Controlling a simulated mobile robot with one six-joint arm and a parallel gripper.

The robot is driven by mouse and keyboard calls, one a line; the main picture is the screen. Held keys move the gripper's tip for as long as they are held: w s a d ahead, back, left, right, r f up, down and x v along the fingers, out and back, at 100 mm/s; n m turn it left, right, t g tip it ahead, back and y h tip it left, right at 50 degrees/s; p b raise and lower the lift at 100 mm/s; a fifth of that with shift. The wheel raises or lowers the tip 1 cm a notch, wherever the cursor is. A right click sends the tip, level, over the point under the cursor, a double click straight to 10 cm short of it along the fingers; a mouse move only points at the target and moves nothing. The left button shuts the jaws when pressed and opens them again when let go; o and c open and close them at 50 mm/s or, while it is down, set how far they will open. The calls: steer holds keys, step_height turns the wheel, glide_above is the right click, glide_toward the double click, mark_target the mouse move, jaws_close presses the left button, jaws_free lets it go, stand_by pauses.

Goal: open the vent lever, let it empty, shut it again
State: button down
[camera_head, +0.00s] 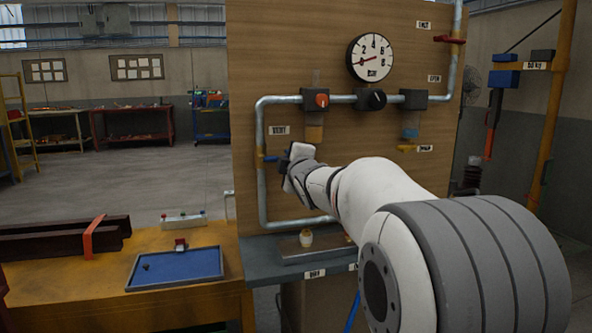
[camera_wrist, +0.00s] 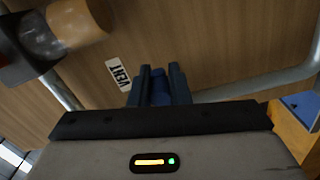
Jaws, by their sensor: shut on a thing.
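The blue vent lever (camera_head: 270,159) sits on the left vertical pipe (camera_head: 262,190), just below the VENT label (camera_head: 280,130). My gripper (camera_head: 286,160) is at the lever from its right side. In the wrist view my gripper (camera_wrist: 160,80) has its two dark fingers closed on the blue lever (camera_wrist: 160,92), close to the VENT label (camera_wrist: 118,74). The gauge (camera_head: 370,57) has a red needle pointing to the lower left. My wrist hides the lever's inner part.
The panel (camera_head: 340,25) also carries a red knob (camera_head: 321,100), a black knob (camera_head: 376,99), a yellow lever (camera_head: 408,148) and a red lever (camera_head: 449,39). A blue tray (camera_head: 175,268) lies on the yellow bench. A bottom shelf (camera_head: 262,251) juts out below the pipes.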

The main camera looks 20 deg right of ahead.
steer(key=shift+a+r+n, duration=0.1)
steer(key=shift+r+n, duration=0.2)
steer(key=shift+r, duration=0.2)
steer(key=c, duration=1.4)
jaws_free()
steer(key=shift+f, duration=0.1)
steer(key=shift+o, duration=0.2)
steer(key=shift+f, duration=0.1)
steer(key=shift+s, duration=0.1)
steer(key=s, duration=0.7)
steer(key=shift+s+a, duration=0.15)
steer(key=shift+s, duration=0.15)
